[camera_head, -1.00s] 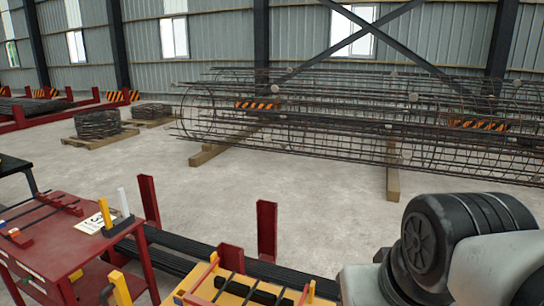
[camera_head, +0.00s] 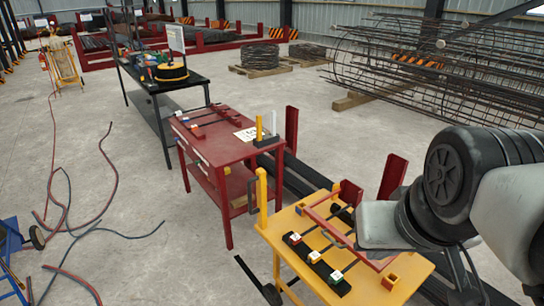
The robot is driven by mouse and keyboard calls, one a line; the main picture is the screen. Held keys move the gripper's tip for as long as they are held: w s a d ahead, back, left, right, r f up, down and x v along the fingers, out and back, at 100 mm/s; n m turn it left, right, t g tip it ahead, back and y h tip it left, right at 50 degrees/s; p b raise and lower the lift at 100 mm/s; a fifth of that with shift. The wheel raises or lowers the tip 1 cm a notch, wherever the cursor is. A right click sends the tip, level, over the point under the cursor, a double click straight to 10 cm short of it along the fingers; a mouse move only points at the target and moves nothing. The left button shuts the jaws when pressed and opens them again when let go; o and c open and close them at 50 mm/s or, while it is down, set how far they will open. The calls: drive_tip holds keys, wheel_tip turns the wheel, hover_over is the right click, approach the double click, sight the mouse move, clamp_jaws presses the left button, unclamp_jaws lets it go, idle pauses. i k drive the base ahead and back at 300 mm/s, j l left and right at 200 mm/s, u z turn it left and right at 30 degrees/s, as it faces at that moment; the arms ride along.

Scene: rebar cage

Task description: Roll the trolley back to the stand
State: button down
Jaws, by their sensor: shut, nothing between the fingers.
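A blue wheeled frame (camera_head: 12,252) is cut off by the left edge of the head view; a dark wheel (camera_head: 37,237) shows at its side. It may be the trolley, but I cannot tell. A yellow upright frame (camera_head: 63,66) stands far back at the left, with hoses on the floor near it; I cannot tell whether it is the stand. My gripper is not in view. Only grey and black links of my arm show at the right, over the yellow table.
A yellow table (camera_head: 285,238) with a red frame and small blocks is close in front. Behind it stand a red table (camera_head: 215,150) and a black bench (camera_head: 160,85). Red and blue hoses (camera_head: 75,215) cross the left floor. Rebar cages (camera_head: 440,75) lie at the right.

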sight(362, 286)
drive_tip(key=k+u, duration=0.1)
drive_tip(key=u, duration=0.25)
drive_tip(key=i+j, duration=0.1)
drive_tip(key=j, duration=1.1)
drive_tip(key=i+j, duration=0.2)
drive_tip(key=i, duration=0.15)
drive_tip(key=i+j, duration=0.15)
drive_tip(key=i, duration=0.25)
drive_tip(key=i+j+z, duration=0.1)
drive_tip(key=i, duration=0.25)
drive_tip(key=i+l, duration=0.3)
